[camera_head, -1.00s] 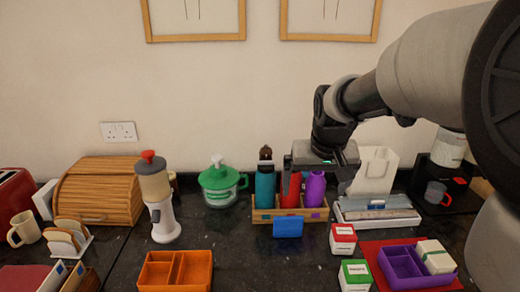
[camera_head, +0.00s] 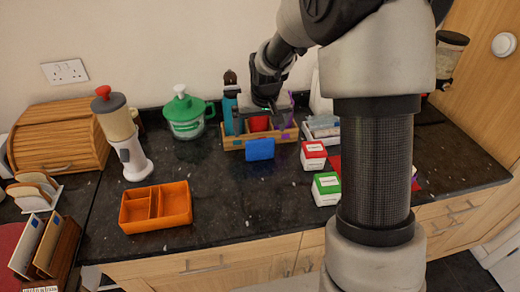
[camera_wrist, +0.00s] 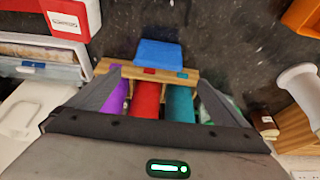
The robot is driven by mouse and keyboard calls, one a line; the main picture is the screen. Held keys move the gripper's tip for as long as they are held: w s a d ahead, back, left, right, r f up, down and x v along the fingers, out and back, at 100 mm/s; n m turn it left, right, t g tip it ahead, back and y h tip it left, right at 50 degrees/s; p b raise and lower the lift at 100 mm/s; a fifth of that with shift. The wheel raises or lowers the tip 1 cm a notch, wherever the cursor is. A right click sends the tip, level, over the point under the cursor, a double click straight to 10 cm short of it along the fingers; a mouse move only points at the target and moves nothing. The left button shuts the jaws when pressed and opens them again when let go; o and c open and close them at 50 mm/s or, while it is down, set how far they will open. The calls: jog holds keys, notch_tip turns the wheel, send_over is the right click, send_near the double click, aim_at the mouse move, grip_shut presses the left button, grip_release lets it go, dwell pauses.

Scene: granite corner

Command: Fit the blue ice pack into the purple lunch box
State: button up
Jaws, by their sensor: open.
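The blue ice pack (camera_head: 260,149) stands against the front of the wooden bottle rack, upright or slightly tilted. It also shows in the wrist view (camera_wrist: 158,54), just beyond the rack's front edge. The purple lunch box is hidden behind my arm in the head view, apart from perhaps a sliver at its right side. My gripper (camera_head: 262,112) is open and empty, above the rack's bottles and behind the ice pack. In the wrist view its two fingers (camera_wrist: 160,88) are spread wide over the bottles, with the ice pack ahead of them.
The wooden rack (camera_head: 232,143) holds teal, red and purple bottles. Red-lidded (camera_head: 313,155) and green-lidded (camera_head: 326,188) boxes stand to the right. An orange divided box (camera_head: 156,207) sits front left. A green-lidded pot (camera_head: 185,116) is behind. Counter before the ice pack is clear.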

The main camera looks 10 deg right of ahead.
aim_at(260, 140)
jog(key=x, duration=0.4)
jog(key=shift+s+d+f, duration=0.25)
jog(key=shift+d+f, duration=0.05)
jog(key=shift+f, duration=0.2)
jog(key=shift+w+f, duration=0.25)
jog(key=shift+f, duration=0.15)
jog(key=c, duration=1.5)
notch_tip(260, 140, up, 10)
jog(key=shift+s+r, duration=0.1)
